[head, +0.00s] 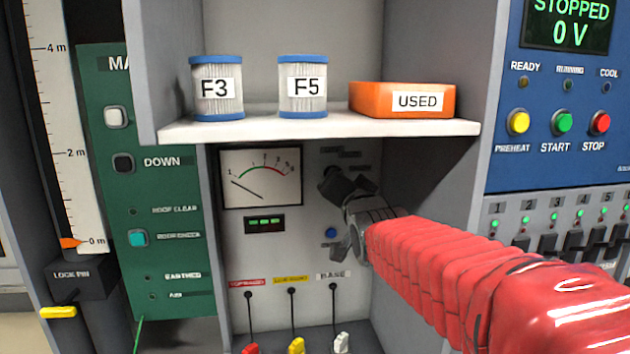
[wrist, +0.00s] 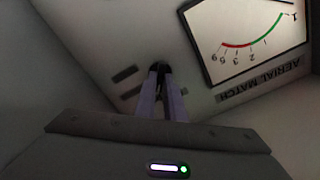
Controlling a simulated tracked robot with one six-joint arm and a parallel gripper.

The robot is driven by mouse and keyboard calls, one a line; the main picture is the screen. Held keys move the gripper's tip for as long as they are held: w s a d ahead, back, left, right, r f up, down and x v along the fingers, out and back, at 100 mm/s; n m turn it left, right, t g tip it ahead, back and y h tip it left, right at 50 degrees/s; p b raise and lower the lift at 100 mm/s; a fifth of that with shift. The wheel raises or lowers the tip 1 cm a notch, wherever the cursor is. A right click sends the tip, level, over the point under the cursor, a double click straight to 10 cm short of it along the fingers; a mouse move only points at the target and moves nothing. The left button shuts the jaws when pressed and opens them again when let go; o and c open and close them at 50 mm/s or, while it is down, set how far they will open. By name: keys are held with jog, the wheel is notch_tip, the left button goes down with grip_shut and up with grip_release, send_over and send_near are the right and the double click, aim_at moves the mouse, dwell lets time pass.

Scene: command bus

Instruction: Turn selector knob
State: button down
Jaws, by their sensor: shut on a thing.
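The selector knob (wrist: 158,67) is a small dark knob on the grey panel, largely hidden between my fingers in the wrist view. My gripper (head: 335,186) reaches into the recess below the shelf and is shut on the knob; its fingers also show in the wrist view (wrist: 163,88). In the head view my gripper covers most of the knob, so its pointer direction cannot be told. The meter (head: 261,177) is left of my gripper, with its needle at the low left part of the scale. The wrist view shows the same meter (wrist: 255,40) upside down, labelled AERIAL MATCH.
Above my arm, a white shelf (head: 300,127) holds canisters F3 (head: 216,105) and F5 (head: 303,103) and an orange USED box (head: 375,99). A blue button (head: 331,232) and three cable plugs are below. A grey wall (head: 450,180) bounds the recess on the right.

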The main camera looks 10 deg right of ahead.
dwell(0.3)
jog(key=shift+d, duration=0.1)
jog(key=c, duration=1.8)
grip_release()
jog(key=shift+c, duration=0.2)
jog(key=shift+s, duration=0.15)
jog(key=s, duration=1.3)
jog(key=shift+s, duration=0.3)
jog(key=shift+f, duration=0.15)
